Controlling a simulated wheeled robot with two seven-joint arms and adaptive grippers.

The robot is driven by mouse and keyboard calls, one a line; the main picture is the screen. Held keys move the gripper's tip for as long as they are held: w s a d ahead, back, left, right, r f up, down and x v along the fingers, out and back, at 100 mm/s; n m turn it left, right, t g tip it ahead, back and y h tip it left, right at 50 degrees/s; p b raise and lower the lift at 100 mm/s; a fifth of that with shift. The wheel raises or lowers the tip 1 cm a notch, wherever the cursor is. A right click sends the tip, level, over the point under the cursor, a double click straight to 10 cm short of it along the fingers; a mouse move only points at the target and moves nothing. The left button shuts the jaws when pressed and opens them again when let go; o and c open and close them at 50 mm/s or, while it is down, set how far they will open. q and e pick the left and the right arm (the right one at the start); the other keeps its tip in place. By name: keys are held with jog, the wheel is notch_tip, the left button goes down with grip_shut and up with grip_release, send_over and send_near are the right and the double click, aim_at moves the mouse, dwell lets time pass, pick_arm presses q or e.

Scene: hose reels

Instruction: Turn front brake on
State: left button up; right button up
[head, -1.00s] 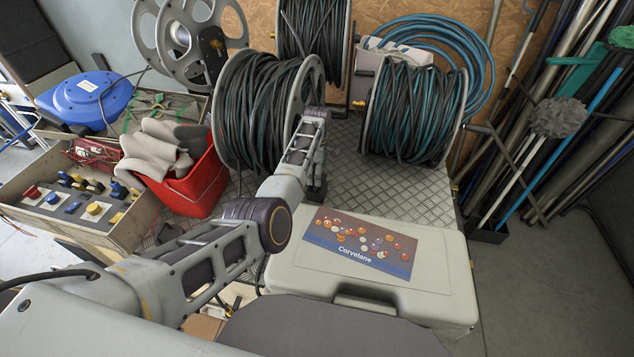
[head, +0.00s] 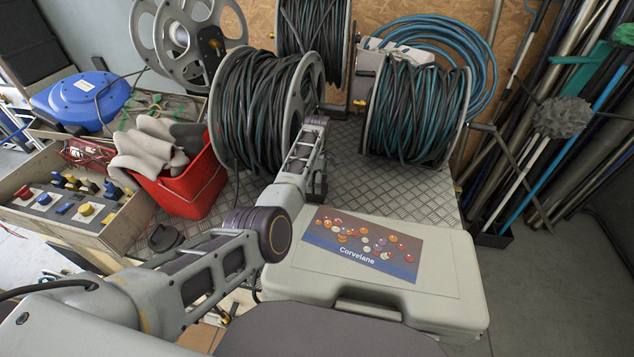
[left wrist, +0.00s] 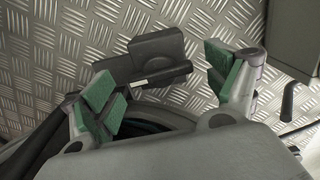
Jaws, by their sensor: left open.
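The nearest hose reel (head: 262,105), wound with dark hose, stands left of centre in the head view. My left arm reaches up to its right side. My left gripper (head: 317,183) is small and partly hidden there, low above the metal plate floor. In the left wrist view my left gripper (left wrist: 160,84) is open, with green pads on both fingers. A black block-like part (left wrist: 156,57), which may be the front brake, lies beyond and between the fingertips. No contact with it shows. I cannot tell whether the brake is on. My right gripper is not in view.
A grey Corvelane case (head: 430,275) lies close at the front. A teal-hose reel (head: 415,112) stands to the right, another reel (head: 314,40) behind. A red bin (head: 190,188) and a control box (head: 120,225) are at left. Checkered plate is clear between case and reels.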

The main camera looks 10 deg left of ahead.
pick_arm(q)
jog(key=shift+f, duration=0.1)
dwell(0.3)
jog(key=c, duration=1)
jog(key=shift+c, duration=0.2)
